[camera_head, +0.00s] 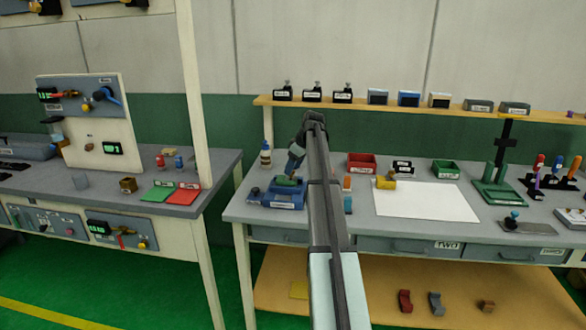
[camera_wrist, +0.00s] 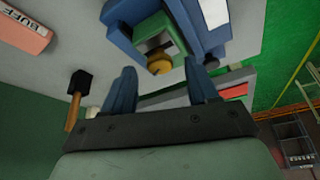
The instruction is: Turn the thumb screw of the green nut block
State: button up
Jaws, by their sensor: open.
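The green nut block (camera_head: 287,181) sits in a blue holder (camera_head: 270,197) on the right-hand bench, partly hidden by my arm. In the wrist view the green block (camera_wrist: 148,28) shows inside the blue holder (camera_wrist: 191,28). A brass-coloured round thumb screw (camera_wrist: 159,63) sticks out of the block toward me. My gripper (camera_wrist: 160,72) is open, with its two blue fingers apart. The screw appears between the fingertips in the picture; I cannot tell how far ahead of them it is. In the head view my gripper (camera_head: 295,157) is above the holder.
A salmon block marked BUFF (camera_wrist: 22,28) and a black-headed tool with a wooden handle (camera_wrist: 76,95) lie nearby. A bottle (camera_head: 265,154) stands behind the holder. A red bin (camera_head: 361,161) and a white sheet (camera_head: 430,204) are to the right.

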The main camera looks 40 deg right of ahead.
jog(key=shift+w+f, duration=0.2)
jog(key=shift+f, duration=0.25)
jog(key=shift+c, duration=0.3)
jog(key=c, duration=1)
jog(key=shift+s+a+m+h, duration=0.15)
jog(key=shift+m+h, duration=0.25)
jog(key=shift+m, duration=0.6)
jog(key=shift+m+h, duration=0.5)
jog(key=shift+m, duration=0.9)
jog(key=o, duration=1.1)
jog(key=shift+c, duration=0.2)
